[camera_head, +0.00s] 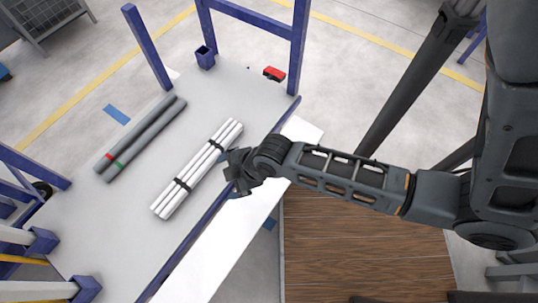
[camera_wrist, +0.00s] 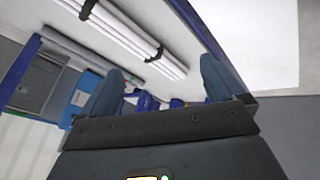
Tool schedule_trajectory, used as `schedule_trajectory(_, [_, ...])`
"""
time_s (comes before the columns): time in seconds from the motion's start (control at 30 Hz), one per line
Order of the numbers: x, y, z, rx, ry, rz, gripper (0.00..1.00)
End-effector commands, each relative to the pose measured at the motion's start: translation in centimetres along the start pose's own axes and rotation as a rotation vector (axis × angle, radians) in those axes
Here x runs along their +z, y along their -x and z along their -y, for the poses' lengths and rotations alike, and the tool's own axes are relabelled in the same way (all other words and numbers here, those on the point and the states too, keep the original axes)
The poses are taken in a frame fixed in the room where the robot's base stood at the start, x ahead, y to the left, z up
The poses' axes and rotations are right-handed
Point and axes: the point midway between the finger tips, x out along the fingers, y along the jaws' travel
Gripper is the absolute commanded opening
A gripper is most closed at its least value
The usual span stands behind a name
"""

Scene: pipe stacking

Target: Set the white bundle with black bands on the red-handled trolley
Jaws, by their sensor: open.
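The white bundle (camera_head: 185,184) of several pipes with two black bands lies on the grey deck of a blue-framed rack (camera_head: 125,228). The bundle also shows in the wrist view, along the top (camera_wrist: 172,65). My gripper (camera_head: 234,172) is open and empty, just right of the bundle's middle, apart from it as far as I can tell. Its two fingers also show in the wrist view (camera_wrist: 164,78), with the bundle beyond them. A wood-planked platform (camera_head: 350,255) stands at lower right, partly under my arm; I cannot tell if it is the trolley, as no red handle shows.
Two grey pipes (camera_head: 143,136) with red and green bands lie left of the bundle. Blue posts (camera_head: 146,46) rise from the rack. A small red object (camera_head: 274,73) is near its far edge. A white panel (camera_head: 225,245) runs along the rack's right side.

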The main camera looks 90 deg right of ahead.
Motion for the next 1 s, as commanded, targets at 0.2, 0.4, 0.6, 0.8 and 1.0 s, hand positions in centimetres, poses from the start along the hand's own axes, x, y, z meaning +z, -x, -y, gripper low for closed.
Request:
schedule_trajectory(0.2, [-1.6, 9.3, 2.5, 0.119, -0.159, -0.206, 0.96])
schedule_trajectory(0.4, [-4.6, 19.3, 2.7, 0.137, -0.318, -0.458, 0.96])
schedule_trajectory(0.6, [-7.4, 27.0, 2.2, 0.086, -0.441, -0.655, 0.96])
schedule_trajectory(0.8, [-8.5, 29.7, 1.9, 0.056, -0.486, -0.727, 0.96])
schedule_trajectory(1.0, [-8.5, 29.7, 1.8, 0.056, -0.489, -0.729, 0.96])
